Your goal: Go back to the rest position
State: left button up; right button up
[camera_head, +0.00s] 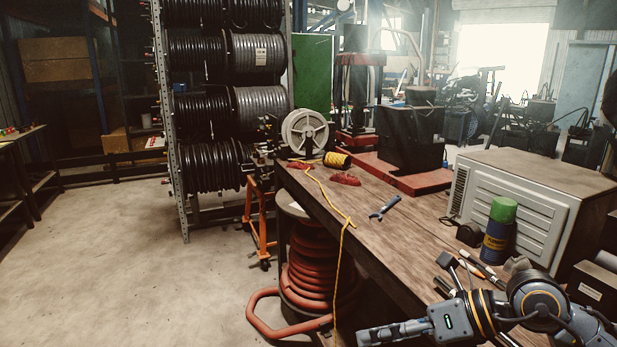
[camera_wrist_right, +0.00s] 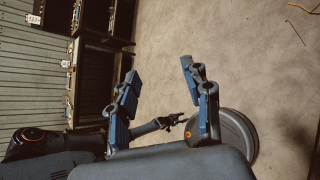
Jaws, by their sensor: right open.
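My right gripper (camera_head: 362,337) is at the bottom of the head view, by the front edge of the workbench, pointing left. It holds nothing. In the right wrist view its two blue-padded fingers (camera_wrist_right: 157,70) stand wide apart with bare floor between and beyond them. A dark arm, which looks like my left one, reaches in from the left of the right wrist view and ends in a small gripper (camera_wrist_right: 181,119). Its jaws are too small to judge. The head view does not show the left arm.
Concrete floor (camera_head: 120,250) at left is clear.

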jog(key=s+a+r+m+t+y, duration=0.1)
jog(key=s+a+r+m+y, duration=0.1)
jog(key=a+r+y, duration=0.35)
notch_tip(320, 180, up, 5)
jog(key=w+d+m+t+y, duration=0.2)
jog(key=m+t, duration=0.8)
jog(key=m, duration=0.1)
jog(key=w+d+f+m+t+h, duration=0.25)
jog(key=d+f+m+h, duration=0.2)
jog(key=m+h, duration=0.35)
jog(key=w+d+f+m+t+h, duration=0.2)
jog(key=d+f+m+t+h, duration=0.15)
jog(key=d+m+h, duration=0.45)
jog(key=s+d+f+m+g+h, duration=0.2)
jog(key=s+f+m+g+h, duration=0.15)
jog(key=f+m, duration=0.55)
jog(key=s+a+f+m+g+y, duration=0.1)
jog(key=s+a+f+m+g, duration=0.1)
jog(key=s+f+g, duration=1.6)
jog(key=s+f+t, duration=0.2)
jog(key=s+f, duration=0.1)
jog(key=f, duration=1.2)
jog(key=s+f+t, duration=0.1)
jog(key=s+f, duration=0.1)
jog(key=f, duration=1.3)
jog(key=s+d+f+g, duration=0.1)
jog(key=s+d+f, duration=0.2)
jog(key=s+f, duration=1.3)
jog(key=shift+s, duration=0.6)
